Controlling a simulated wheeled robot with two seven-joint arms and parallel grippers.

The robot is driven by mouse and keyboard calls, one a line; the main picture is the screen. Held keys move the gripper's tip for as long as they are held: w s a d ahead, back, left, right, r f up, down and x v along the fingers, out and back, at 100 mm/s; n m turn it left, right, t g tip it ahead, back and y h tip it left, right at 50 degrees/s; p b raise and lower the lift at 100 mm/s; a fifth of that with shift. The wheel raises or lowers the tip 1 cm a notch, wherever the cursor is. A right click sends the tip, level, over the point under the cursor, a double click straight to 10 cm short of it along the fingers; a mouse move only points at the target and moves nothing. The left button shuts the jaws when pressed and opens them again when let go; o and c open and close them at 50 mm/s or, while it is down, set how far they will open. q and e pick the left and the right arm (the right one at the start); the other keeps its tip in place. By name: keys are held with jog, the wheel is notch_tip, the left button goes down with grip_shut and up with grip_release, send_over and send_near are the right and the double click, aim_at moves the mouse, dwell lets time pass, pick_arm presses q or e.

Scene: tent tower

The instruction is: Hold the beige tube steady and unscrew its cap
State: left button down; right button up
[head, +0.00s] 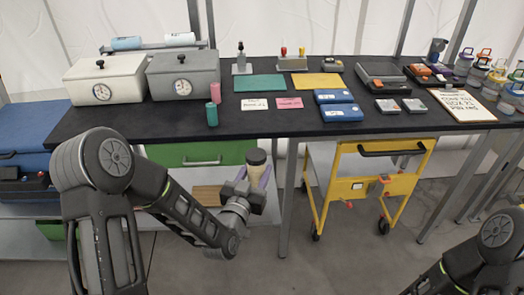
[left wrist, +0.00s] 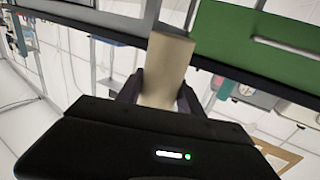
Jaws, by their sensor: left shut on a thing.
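The beige tube (head: 256,168) is in my left gripper (head: 252,183), in front of the table and below the level of its top. Its upper end is a darker brownish cap (head: 256,156). In the left wrist view the tube (left wrist: 166,62) stands between the two dark fingers of my left gripper (left wrist: 160,92), which are shut on it. The cap cannot be made out clearly there. My right arm shows only in part at the lower right of the head view, and its gripper is out of view.
The black table (head: 230,120) holds two box-like cases with dials, a pink tube (head: 215,92), a green tube (head: 212,114), mats and blue boxes. A green drawer (head: 205,155) and a yellow cart (head: 365,175) stand below it. The floor in front is clear.

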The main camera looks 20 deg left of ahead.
pick_arm(q)
jog(key=s+d+f+m+g+h, duration=0.2)
jog(key=s+d+f+m+h, duration=0.1)
jog(key=s+d+h, duration=0.2)
jog(key=s+d+f+m+g+h, duration=0.2)
jog(key=s+d+f+m+h, duration=0.1)
jog(key=d, duration=0.6)
jog(key=s+m+h, duration=0.1)
jog(key=h, duration=0.1)
jog(key=shift+s+h, duration=0.3)
jog(key=shift+s, duration=0.05)
jog(key=shift+f, duration=0.1)
